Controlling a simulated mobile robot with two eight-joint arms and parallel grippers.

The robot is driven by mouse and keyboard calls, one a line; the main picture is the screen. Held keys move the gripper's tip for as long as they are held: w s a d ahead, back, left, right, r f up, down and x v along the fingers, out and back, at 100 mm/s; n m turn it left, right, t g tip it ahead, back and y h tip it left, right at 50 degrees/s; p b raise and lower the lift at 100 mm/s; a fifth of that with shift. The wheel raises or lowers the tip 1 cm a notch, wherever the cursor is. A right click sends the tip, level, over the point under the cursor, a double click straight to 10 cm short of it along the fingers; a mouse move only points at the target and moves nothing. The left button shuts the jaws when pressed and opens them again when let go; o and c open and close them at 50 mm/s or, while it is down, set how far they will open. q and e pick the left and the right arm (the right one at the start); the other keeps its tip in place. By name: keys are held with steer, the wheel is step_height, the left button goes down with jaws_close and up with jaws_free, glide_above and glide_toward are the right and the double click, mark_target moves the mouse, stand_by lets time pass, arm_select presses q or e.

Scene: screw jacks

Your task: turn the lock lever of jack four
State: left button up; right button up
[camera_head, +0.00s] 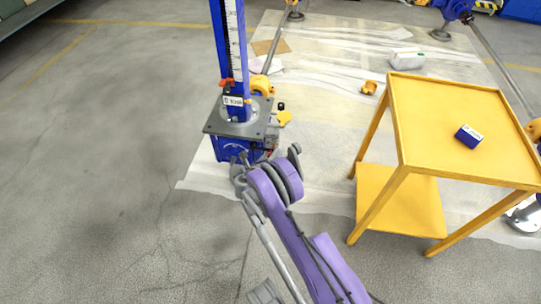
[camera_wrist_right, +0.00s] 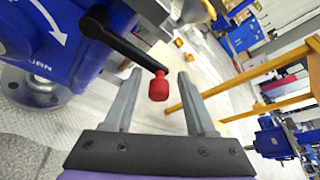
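The jack (camera_head: 230,60) is a blue column with a white scale, a grey plate and a blue lower body, at upper centre left in the head view. The small writing on its label is unclear. In the right wrist view, its blue body (camera_wrist_right: 85,55) carries a white curved arrow and a black lever (camera_wrist_right: 122,42) ending in a red knob (camera_wrist_right: 158,88). My right gripper (camera_wrist_right: 160,76) is open, with the knob in the gap between its two grey fingers. I see no clear contact. In the head view my purple arm hides part of this area. My left gripper is not in view.
A yellow table (camera_head: 450,110) with a lower shelf stands to the right, holding a small blue box (camera_head: 468,136). White sheeting (camera_head: 330,75) covers the floor behind. Other blue jacks (camera_head: 452,8) stand at the back right. The concrete floor at left is clear.

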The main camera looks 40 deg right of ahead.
steer(key=p+v, duration=0.2)
steer(key=v, duration=0.8)
steer(key=shift+s+a, duration=0.15)
steer(key=shift+a, duration=0.2)
steer(key=shift+r, duration=0.1)
